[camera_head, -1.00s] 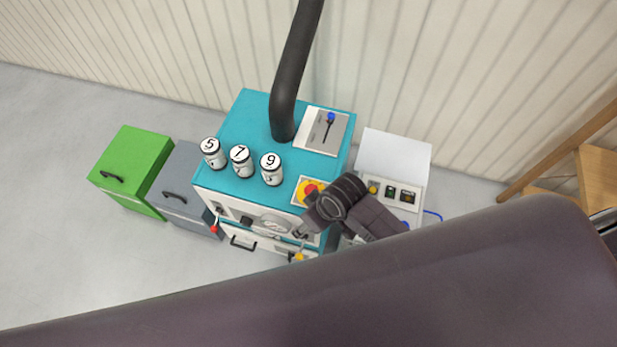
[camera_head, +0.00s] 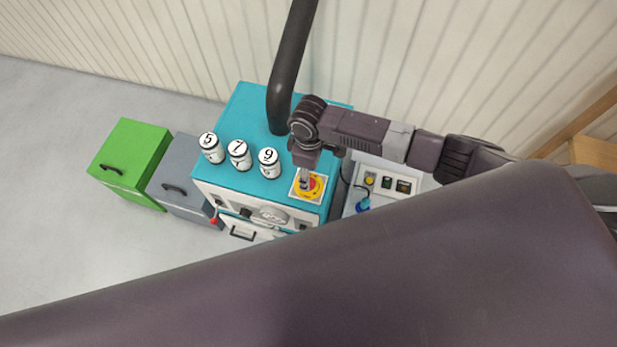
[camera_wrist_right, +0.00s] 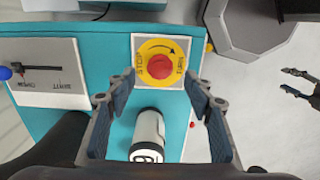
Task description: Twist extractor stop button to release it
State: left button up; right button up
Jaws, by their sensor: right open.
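The stop button is a red mushroom knob (camera_head: 313,184) on a yellow disc in a white square plate, at the front right corner of the teal machine top (camera_head: 232,110). In the right wrist view, the red knob (camera_wrist_right: 161,66) shows with a curved arrow and lettering on the disc. My right gripper (camera_head: 305,184) points down over the plate. In the wrist view its fingers (camera_wrist_right: 160,88) are open, one on each side of the knob's line, with nothing between them; contact cannot be told. My left gripper (camera_wrist_right: 287,80) shows at the wrist view's right edge, fingers apart, away from the machine.
White canister 9 (camera_head: 269,163) stands close left of the button, with canisters 7 (camera_head: 239,155) and 5 (camera_head: 211,148) further left. A black duct (camera_head: 290,75) rises behind. A control box (camera_head: 385,182) is at right. My own dark body part hides the bottom of the head view.

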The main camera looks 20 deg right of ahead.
jog(key=shift+f, duration=2.35)
jog(key=c, duration=1.2)
